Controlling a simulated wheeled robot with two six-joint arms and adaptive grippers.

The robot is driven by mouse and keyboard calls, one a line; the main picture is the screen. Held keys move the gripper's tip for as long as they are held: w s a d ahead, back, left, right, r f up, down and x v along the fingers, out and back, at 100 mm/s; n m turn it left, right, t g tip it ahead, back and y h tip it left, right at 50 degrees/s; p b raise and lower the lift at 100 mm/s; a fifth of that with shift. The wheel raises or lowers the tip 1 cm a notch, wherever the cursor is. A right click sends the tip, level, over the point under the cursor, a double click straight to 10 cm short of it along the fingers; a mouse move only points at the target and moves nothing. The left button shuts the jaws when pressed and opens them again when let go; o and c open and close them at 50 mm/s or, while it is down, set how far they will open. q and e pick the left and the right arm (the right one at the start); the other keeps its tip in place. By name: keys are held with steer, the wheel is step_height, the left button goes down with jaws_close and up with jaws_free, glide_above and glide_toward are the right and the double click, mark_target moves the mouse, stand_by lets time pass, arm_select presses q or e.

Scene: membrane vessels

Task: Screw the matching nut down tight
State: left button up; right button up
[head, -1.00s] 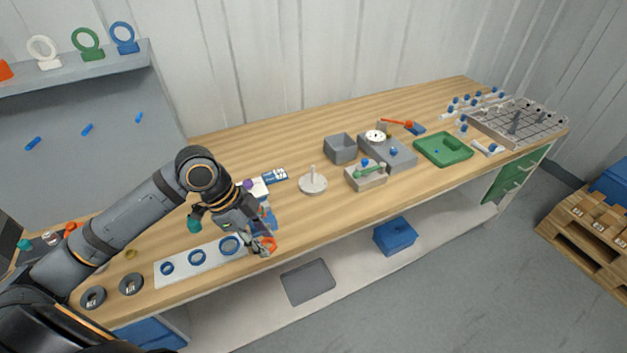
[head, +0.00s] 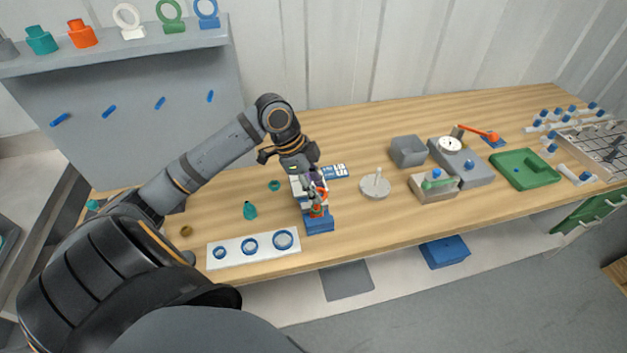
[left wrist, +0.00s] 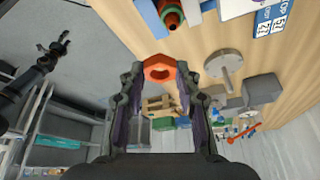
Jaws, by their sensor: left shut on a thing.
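My left gripper (head: 314,192) is shut on an orange nut (left wrist: 159,70), which sits between its fingertips in the left wrist view. In the head view the nut shows small at the fingertips (head: 322,190). A blue block (head: 319,223) stands just below the gripper, with a red and green threaded fitting (head: 316,210) on it, partly hidden. In the left wrist view the fitting (left wrist: 171,15) shows at the top edge, apart from the nut. My right gripper (left wrist: 54,45) shows small at the left of that view, its fingers spread and empty.
A white plate with blue rings (head: 235,258) lies at the front edge. A grey disc with a peg (head: 375,187) and grey box (head: 407,151) stand to the right.

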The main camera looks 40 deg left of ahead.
arm_select(q)
steer(key=shift+w+a+f, duration=0.35)
steer(key=shift+a, duration=0.2)
steer(key=shift+w+a+f, duration=0.3)
steer(key=shift+w+a, duration=0.05)
steer(key=shift+a, duration=0.2)
steer(key=shift+s+d+f+b, duration=0.1)
steer(key=shift+d+b, duration=0.05)
steer(key=shift+b, duration=0.35)
steer(key=shift+d+f+b, duration=0.2)
steer(key=shift+f+b, duration=0.3)
steer(key=shift+b, duration=0.1)
steer(key=shift+a+f+b, duration=0.1)
steer(key=shift+f+b, duration=1.1)
steer(key=shift+b, duration=0.2)
steer(key=shift+f, duration=0.85)
arm_select(e)
steer(key=f, duration=0.1)
steer(key=a+f, duration=0.1)
steer(key=f, duration=0.3)
steer(key=shift+w+a+f, duration=0.15)
steer(key=shift+w+a, duration=0.1)
steer(key=shift+w, duration=0.1)
